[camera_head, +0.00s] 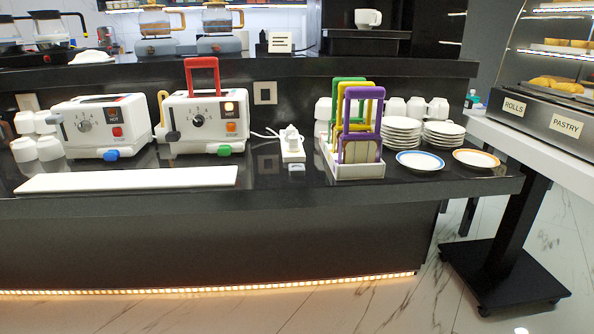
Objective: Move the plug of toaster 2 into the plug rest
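Two white toasters stand side by side on the dark counter; no number is readable on either. The left toaster (140,132) has a red button and a blue knob. The right toaster (172,146) has a red handled frame above it, a lit orange indicator and a green knob. A white plug (291,133) appears to sit on a white power strip (293,155), with white cable beside it toward the right toaster. A small pale piece (296,168) in front of the strip may be the plug rest. Neither gripper is in view.
A white rack (357,171) holds green, yellow and purple handled frames right of the strip. Stacked plates and cups stand behind, with a blue-rimmed plate (420,161) and an orange-rimmed plate (476,158). A long white board (128,180) lies before the toasters.

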